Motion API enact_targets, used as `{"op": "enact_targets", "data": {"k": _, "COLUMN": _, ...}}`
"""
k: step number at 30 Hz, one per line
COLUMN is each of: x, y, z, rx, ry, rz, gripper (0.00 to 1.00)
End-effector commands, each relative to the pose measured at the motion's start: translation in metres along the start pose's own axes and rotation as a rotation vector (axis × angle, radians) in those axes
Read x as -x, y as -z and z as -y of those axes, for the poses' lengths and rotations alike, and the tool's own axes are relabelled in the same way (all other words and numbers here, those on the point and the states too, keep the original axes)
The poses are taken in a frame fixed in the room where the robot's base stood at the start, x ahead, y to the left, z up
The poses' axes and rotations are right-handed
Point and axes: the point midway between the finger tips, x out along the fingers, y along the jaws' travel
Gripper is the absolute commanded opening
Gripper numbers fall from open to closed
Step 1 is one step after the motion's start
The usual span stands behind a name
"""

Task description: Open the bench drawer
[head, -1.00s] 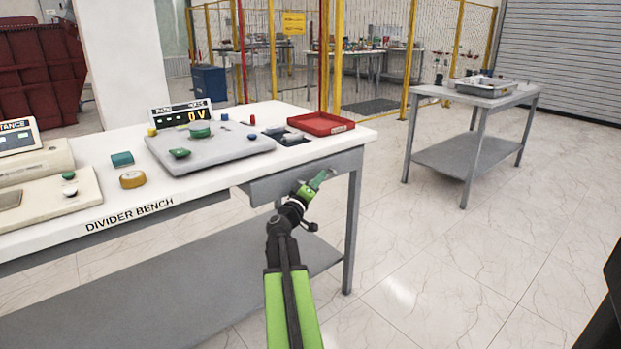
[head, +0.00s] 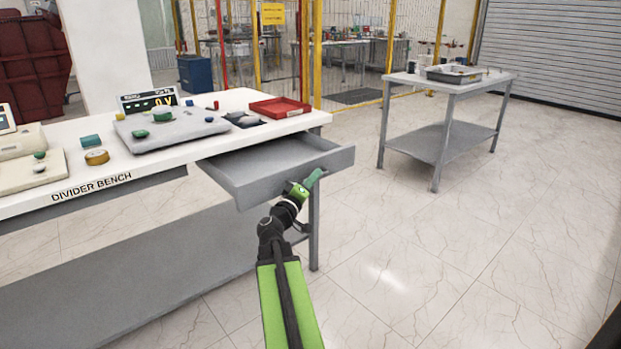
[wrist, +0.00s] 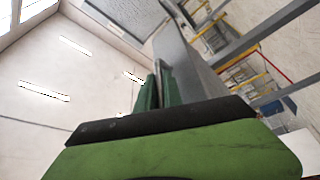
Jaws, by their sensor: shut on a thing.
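The grey bench drawer (head: 262,188) stands pulled out from under the right end of the white-topped divider bench (head: 60,197). Its inside shows and looks empty. My gripper (head: 313,179) is at the drawer's front face, near its middle, shut on the drawer's handle, which the fingers hide. In the wrist view my green fingers (wrist: 158,92) are close together against the grey drawer front (wrist: 185,65).
A red tray (head: 279,108) and a grey panel with knobs (head: 172,128) are on the bench top. A grey side table (head: 447,82) with a tray stands at the right. The tiled floor between is clear.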

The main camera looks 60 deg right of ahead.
Motion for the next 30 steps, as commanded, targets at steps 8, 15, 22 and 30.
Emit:
{"op": "enact_targets", "data": {"k": 8, "x": 0.008, "y": 0.009, "z": 0.003, "rx": 0.0, "ry": 0.004, "rz": -0.012, "gripper": 0.0}}
{"op": "enact_targets", "data": {"k": 15, "x": 0.011, "y": 0.013, "z": 0.005, "rx": -0.002, "ry": 0.009, "rz": -0.018, "gripper": 0.2}}
{"op": "enact_targets", "data": {"k": 22, "x": 0.019, "y": 0.012, "z": 0.005, "rx": -0.003, "ry": 0.01, "rz": -0.019, "gripper": 0.2}}
{"op": "enact_targets", "data": {"k": 30, "x": 0.063, "y": 0.012, "z": 0.007, "rx": -0.003, "ry": 0.011, "rz": -0.02, "gripper": 0.2}}
